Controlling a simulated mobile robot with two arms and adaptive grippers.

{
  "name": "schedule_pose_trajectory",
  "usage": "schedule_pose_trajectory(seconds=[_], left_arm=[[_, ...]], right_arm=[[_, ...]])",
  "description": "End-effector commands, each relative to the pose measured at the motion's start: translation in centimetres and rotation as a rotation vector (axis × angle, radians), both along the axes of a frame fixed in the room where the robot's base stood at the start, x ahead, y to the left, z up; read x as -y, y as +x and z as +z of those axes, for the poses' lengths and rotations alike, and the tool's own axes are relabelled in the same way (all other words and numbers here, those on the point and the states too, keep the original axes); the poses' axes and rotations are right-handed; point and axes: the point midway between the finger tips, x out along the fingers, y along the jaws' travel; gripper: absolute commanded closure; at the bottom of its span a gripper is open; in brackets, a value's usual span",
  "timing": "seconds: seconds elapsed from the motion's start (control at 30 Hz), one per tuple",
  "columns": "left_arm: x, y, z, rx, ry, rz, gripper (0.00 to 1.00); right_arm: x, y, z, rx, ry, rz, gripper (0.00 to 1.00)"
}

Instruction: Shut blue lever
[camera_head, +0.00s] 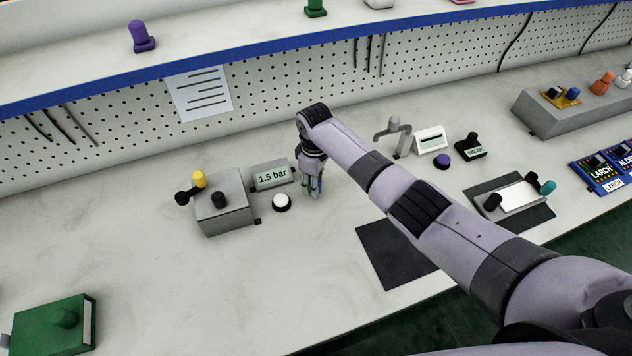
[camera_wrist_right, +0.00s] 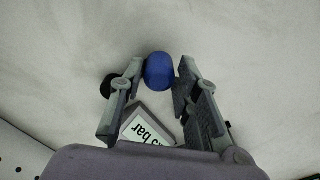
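A blue rounded knob (camera_wrist_right: 159,70), which I take for the top of the blue lever, shows in the right wrist view between the two fingertips of my right gripper (camera_wrist_right: 161,78). The fingers stand apart on either side of it, with narrow gaps. In the head view my right gripper (camera_head: 312,190) points down over the bench, just right of the grey "1.5 bar" display (camera_head: 272,177) and the white button (camera_head: 281,202). There the gripper mostly hides the blue lever, and its base and angle cannot be told. My left gripper is not in view.
A grey box (camera_head: 226,205) with a yellow-topped lever (camera_head: 199,178) stands left of the display. A tap-like fixture (camera_head: 394,132) and a small white display (camera_head: 431,139) stand right of my gripper. A dark mat (camera_head: 395,252) lies in front.

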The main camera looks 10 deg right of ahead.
Motion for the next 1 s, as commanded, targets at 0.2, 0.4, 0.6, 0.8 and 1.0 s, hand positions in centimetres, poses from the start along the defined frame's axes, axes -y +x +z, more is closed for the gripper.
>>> schedule_pose_trajectory(seconds=[0.2, 0.4, 0.6, 0.8, 1.0], left_arm=[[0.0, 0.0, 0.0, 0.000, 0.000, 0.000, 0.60], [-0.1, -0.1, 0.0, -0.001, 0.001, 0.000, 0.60], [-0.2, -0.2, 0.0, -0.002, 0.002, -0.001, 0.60], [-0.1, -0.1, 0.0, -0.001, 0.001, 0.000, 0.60], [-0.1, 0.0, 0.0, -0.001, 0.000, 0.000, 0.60]], right_arm=[[0.1, -0.1, -0.1, -0.002, -0.002, 0.001, 0.56], [0.1, -0.1, -0.1, -0.002, -0.003, 0.001, 0.56], [0.1, 0.0, 1.2, 0.001, -0.002, 0.002, 0.56], [0.1, 0.0, 5.3, 0.002, -0.002, 0.002, 0.56], [0.1, 0.1, 9.3, 0.002, -0.001, 0.001, 0.56]])
